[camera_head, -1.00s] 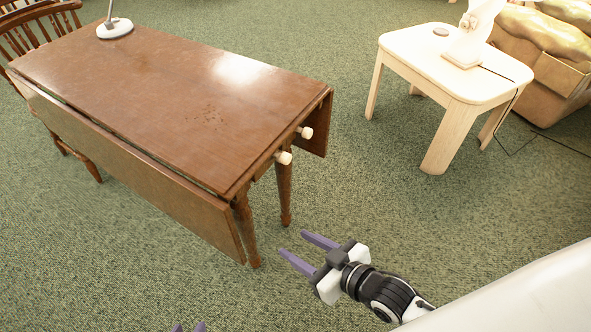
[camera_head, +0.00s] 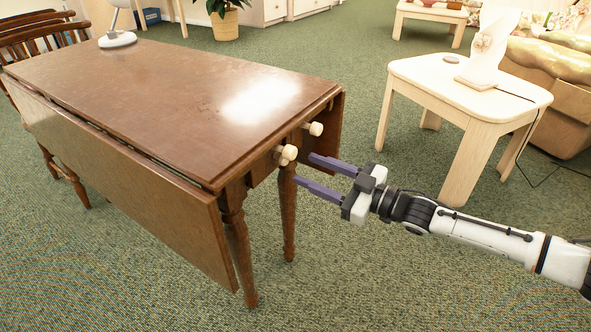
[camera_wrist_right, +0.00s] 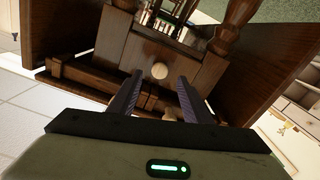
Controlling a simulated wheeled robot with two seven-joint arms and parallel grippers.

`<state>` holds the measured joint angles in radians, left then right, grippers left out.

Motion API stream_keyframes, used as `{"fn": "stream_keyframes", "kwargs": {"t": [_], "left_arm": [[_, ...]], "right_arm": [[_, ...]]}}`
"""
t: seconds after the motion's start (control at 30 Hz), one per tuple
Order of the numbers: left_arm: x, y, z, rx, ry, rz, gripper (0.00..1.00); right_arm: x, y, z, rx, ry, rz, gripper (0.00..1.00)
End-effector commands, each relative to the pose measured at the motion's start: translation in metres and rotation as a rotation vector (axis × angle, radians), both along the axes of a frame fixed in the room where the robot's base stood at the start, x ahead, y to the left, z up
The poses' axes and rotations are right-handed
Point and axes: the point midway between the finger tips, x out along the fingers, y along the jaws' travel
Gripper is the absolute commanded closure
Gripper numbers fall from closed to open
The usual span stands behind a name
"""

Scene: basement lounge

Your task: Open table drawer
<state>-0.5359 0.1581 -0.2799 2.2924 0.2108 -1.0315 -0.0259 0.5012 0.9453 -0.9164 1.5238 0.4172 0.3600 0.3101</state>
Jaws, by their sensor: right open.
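A brown wooden drop-leaf table (camera_head: 150,85) stands at the left, its drawer end toward my right gripper. Two pale round knobs show on that end: a near knob (camera_head: 287,154) and a far knob (camera_head: 314,129). My right gripper (camera_head: 304,169) is open, its purple fingers pointing at the table end just right of and below the near knob. In the right wrist view, one knob (camera_wrist_right: 159,71) appears between the open fingers (camera_wrist_right: 160,84), and a second knob (camera_wrist_right: 169,114) is partly hidden lower down. The fingers hold nothing. My left gripper is out of view.
The near drop leaf (camera_head: 130,170) and table legs (camera_head: 240,250) lie beside the drawer end. Green carpet between the tables is clear.

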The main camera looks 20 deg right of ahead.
Motion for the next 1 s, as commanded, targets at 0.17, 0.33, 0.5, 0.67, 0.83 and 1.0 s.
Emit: {"fn": "stream_keyframes", "kwargs": {"t": [0.17,0.33,0.5,0.67,0.83,1.0], "left_arm": [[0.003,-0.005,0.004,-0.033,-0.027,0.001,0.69],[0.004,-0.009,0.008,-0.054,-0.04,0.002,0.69],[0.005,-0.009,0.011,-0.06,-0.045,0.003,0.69],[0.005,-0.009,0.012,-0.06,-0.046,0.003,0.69],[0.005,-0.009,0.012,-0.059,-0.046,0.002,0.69],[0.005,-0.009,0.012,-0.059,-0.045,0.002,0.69]], "right_arm": [[0.025,0.02,-0.002,0.001,-0.003,0.001,0.56],[0.037,0.029,-0.001,-0.001,-0.001,0.0,0.56],[0.04,0.031,0.0,-0.001,0.0,0.0,0.56],[0.04,0.031,0.0,-0.001,0.001,0.0,0.56],[0.039,0.031,-0.001,-0.001,0.001,0.0,0.83],[0.039,0.031,-0.001,-0.001,0.001,0.0,1.0]]}}
